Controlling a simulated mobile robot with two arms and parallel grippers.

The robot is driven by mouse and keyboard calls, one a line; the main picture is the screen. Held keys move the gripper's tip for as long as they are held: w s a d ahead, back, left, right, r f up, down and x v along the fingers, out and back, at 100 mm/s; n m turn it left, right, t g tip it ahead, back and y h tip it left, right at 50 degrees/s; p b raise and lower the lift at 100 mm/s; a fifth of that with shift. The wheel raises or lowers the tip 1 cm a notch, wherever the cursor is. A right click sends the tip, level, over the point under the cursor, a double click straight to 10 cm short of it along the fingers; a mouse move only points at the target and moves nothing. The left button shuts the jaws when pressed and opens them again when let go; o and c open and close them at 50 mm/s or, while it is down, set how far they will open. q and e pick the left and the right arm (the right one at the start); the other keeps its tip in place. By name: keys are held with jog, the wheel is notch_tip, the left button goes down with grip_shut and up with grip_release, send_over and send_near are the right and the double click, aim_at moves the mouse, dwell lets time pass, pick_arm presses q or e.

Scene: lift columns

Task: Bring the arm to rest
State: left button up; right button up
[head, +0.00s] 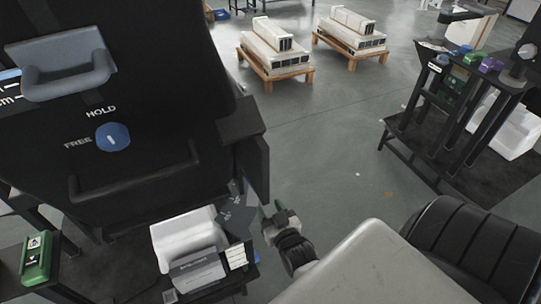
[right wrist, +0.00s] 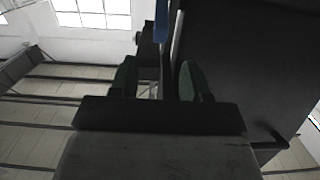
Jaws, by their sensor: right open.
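My right gripper (head: 273,211) is in the lower middle of the head view, at the end of my arm coming from the bottom right. Its green-tipped fingers stand apart with nothing seen between them, beside the right edge of a large black machine (head: 150,165). In the right wrist view the two fingers of my right gripper (right wrist: 158,85) are also apart, with dark panels behind them. My left gripper is in neither view.
The machine carries a grey handle (head: 62,72) and a blue knob (head: 113,137) marked FREE and HOLD. A white bin (head: 185,238) and a green box (head: 37,258) sit below. Loaded pallets (head: 272,75) stand behind, a black rack (head: 450,130) at right. Grey floor (head: 335,140) lies clear between.

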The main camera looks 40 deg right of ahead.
jog(key=shift+f, duration=0.1)
jog(key=s+a+f+n+g+y, duration=0.1)
jog(key=s+a+f+g, duration=0.25)
jog(key=f, duration=0.45)
jog(key=s+a+f+n+g+y, duration=0.1)
jog(key=s+a+f+g+y, duration=0.1)
jog(key=s+f, duration=0.45)
jog(key=s+a+f+n+g+y, duration=0.1)
jog(key=s+a+f+g, duration=0.15)
jog(key=f, duration=0.75)
jog(key=s+f+n+g, duration=0.1)
jog(key=s+f+g, duration=0.2)
jog(key=s, duration=0.8)
jog(key=s+d+f+n+g, duration=0.1)
jog(key=s+f+g, duration=0.3)
jog(key=s+f, duration=0.4)
jog(key=s, duration=0.3)
jog(key=shift+s+d+f+g, duration=0.15)
jog(key=shift+s+d+g, duration=0.05)
jog(key=shift+d+g, duration=0.1)
